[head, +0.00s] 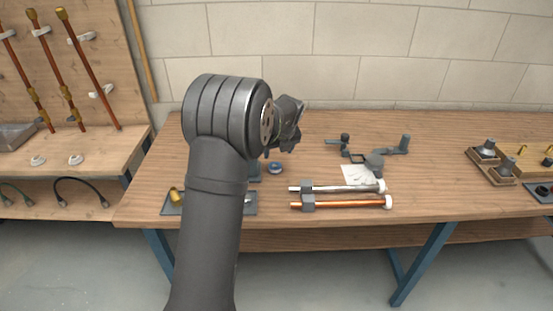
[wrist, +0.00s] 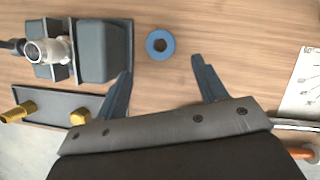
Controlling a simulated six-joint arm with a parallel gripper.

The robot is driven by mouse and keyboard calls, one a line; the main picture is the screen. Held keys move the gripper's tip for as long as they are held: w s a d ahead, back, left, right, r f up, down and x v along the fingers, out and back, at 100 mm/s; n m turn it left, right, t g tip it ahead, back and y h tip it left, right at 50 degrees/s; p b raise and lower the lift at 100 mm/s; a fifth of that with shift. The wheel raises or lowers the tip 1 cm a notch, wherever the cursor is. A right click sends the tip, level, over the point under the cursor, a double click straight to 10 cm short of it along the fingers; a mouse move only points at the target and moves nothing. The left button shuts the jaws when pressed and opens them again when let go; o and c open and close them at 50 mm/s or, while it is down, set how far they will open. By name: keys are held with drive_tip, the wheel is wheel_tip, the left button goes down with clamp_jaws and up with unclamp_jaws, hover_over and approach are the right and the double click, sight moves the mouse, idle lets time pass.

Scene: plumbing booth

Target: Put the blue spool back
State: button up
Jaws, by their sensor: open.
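The blue spool (head: 275,168) lies flat on the wooden table, a blue ring with a dark centre. In the wrist view the spool (wrist: 160,45) is just beyond the open fingertips, roughly centred between them and apart from both. My gripper (wrist: 161,67) is open and empty above the table. In the head view my arm hides most of my gripper. I cannot tell which place belongs to the spool.
A grey fixture (wrist: 105,50) with a metal fitting stands left of the spool. A dark tray (wrist: 60,98) holds brass fittings (wrist: 80,116). A white sheet (head: 360,174) and steel and copper pipes (head: 345,204) lie to the right. Bare table surrounds the spool's right side.

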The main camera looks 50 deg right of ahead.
sight(275, 164)
drive_tip(key=shift+v, duration=1.6)
drive_tip(key=shift+f, duration=0.15)
drive_tip(key=x, duration=1.2)
drive_tip(key=shift+f, duration=0.15)
wheel_tip(275, 164, up, 3)
drive_tip(key=shift+r, duration=0.6)
drive_tip(key=shift+f, duration=0.1)
